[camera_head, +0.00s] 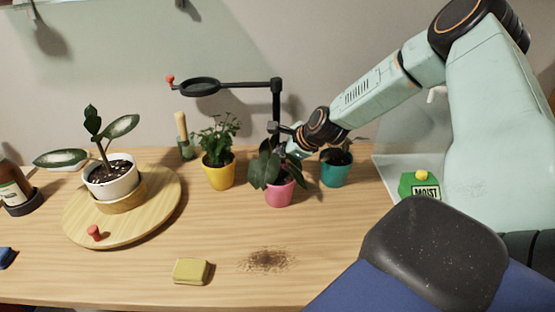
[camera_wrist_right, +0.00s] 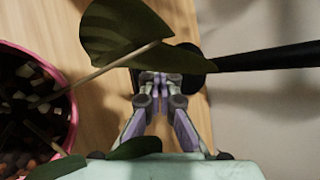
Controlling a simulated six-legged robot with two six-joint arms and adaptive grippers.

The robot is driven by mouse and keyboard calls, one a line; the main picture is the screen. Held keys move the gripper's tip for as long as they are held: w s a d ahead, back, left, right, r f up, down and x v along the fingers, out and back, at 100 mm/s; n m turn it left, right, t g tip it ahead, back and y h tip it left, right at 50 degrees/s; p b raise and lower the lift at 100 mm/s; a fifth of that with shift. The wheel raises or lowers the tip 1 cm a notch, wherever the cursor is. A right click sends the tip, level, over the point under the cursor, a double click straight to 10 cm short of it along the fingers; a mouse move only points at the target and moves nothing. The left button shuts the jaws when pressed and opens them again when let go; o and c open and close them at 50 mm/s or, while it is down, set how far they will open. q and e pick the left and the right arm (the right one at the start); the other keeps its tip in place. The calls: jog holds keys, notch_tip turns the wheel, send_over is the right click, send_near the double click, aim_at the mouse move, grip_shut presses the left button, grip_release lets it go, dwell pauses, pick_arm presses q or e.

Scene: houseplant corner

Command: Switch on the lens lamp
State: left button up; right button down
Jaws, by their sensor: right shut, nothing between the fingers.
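The lens lamp (camera_head: 240,85) stands at the back of the table in the head view. It has a black ring with a red knob (camera_head: 170,79) at its left end, a horizontal arm and an upright post (camera_head: 276,105). Its foot is hidden behind plants there. In the right wrist view the black post (camera_wrist_right: 265,57) runs in from the right to a dark round part, partly behind a leaf. My right gripper (camera_head: 286,138) is low beside the post, behind the pink pot's plant. Its fingers (camera_wrist_right: 160,88) are shut and empty, close to the dark part. My left gripper is out of view.
A pink pot (camera_head: 280,194) with broad leaves crowds my right gripper; a leaf (camera_wrist_right: 120,35) overhangs the fingers. A yellow pot (camera_head: 218,176) and a teal pot (camera_head: 335,174) stand on either side. A yellow sponge (camera_head: 191,271) and spilled soil (camera_head: 267,261) lie in front.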

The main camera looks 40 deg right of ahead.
jog(key=shift+w+a, duration=0.1)
jog(key=shift+f, duration=0.1)
dwell(0.3)
jog(key=shift+f+b, duration=0.4)
jog(key=shift+b, duration=0.1)
jog(key=shift+r, duration=0.15)
jog(key=shift+r+p, duration=0.3)
jog(key=shift+p, duration=0.1)
